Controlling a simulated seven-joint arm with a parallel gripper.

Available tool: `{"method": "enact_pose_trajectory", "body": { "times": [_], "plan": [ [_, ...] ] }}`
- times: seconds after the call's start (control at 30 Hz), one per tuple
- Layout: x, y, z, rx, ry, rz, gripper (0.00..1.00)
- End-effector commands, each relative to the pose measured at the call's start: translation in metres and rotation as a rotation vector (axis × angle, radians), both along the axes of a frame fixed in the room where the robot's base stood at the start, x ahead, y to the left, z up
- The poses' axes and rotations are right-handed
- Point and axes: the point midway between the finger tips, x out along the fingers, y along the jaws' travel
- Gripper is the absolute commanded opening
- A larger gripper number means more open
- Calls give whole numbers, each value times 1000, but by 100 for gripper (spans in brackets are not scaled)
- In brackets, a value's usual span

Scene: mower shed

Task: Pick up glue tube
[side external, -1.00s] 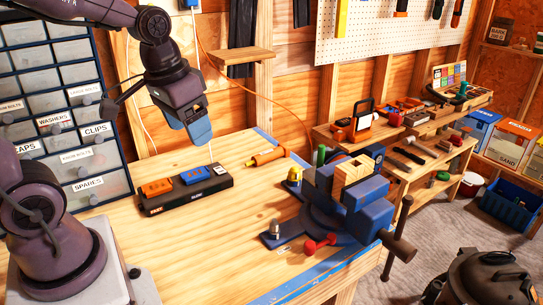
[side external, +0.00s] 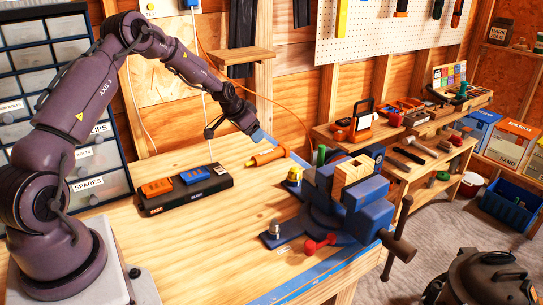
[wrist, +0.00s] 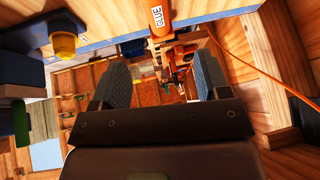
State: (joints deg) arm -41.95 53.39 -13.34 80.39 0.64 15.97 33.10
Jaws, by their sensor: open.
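The glue tube (side external: 268,157) is orange and lies on the workbench near its back edge in the side view. In the wrist view the glue tube (wrist: 157,18) shows at the top edge with its white GLUE label, partly cut off by the frame. My gripper (side external: 259,137) is above and just behind the tube near the bench's back edge, apart from it. In the wrist view my gripper's (wrist: 163,57) two blue pads stand apart with nothing held between them.
A blue vise (side external: 335,210) with wooden blocks stands on the right of the bench. A black tray with orange and blue blocks (side external: 186,190) lies left.

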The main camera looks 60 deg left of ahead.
Motion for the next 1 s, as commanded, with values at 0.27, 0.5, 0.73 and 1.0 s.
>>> {"method": "enact_pose_trajectory", "body": {
  "times": [0.27,0.5,0.73,1.0],
  "plan": [
    [19,4,-37,11,7,-23,69],
    [35,9,-64,11,8,-22,69],
    [43,10,-75,11,8,-22,69],
    [61,13,-103,9,8,-21,69]
  ]
}}
